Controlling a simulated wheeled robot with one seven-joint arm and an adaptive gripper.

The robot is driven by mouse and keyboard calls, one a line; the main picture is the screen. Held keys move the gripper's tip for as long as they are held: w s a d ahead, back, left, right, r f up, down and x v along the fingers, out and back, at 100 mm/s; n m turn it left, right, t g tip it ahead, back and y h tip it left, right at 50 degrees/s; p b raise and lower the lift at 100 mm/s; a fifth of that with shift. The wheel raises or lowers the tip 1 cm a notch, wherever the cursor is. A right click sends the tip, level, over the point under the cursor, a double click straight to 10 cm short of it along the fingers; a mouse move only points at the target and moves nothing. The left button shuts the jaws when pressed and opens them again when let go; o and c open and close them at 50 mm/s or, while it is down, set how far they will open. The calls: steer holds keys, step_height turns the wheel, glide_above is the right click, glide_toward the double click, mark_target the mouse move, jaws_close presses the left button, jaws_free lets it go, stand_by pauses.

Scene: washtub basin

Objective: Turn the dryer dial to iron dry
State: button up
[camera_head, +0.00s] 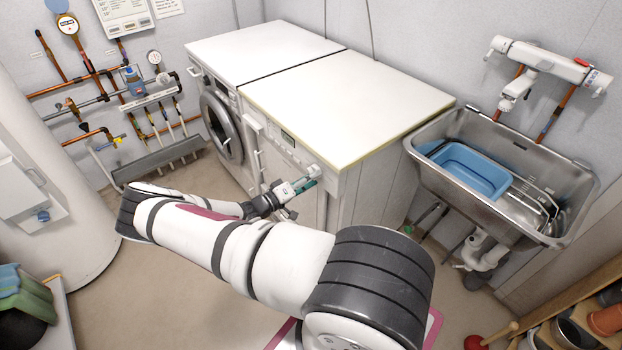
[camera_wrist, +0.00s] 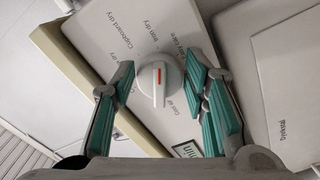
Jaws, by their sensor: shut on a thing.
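The dryer dial (camera_wrist: 160,85) is a round white knob with a raised grip and a short red mark, which points toward the top of the wrist view. Printed labels surround it: "Cupboard dry" at upper left, "Iron dry" above and "Cool air" at lower right. My gripper (camera_wrist: 161,66) has its green-padded fingers on either side of the knob and is shut on it. In the head view, my gripper (camera_head: 305,183) is at the front panel of the white dryer (camera_head: 345,100), near its right end.
A white washing machine (camera_head: 222,125) with a round door stands left of the dryer. A steel sink (camera_head: 450,135) holding a blue basin (camera_head: 470,168) is at right. A wooden shelf (camera_head: 570,303) with pots is at lower right. Pipes line the left wall.

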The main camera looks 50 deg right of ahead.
steer(key=o, duration=1.1)
steer(key=v, duration=1.2)
steer(key=shift+f, duration=0.1)
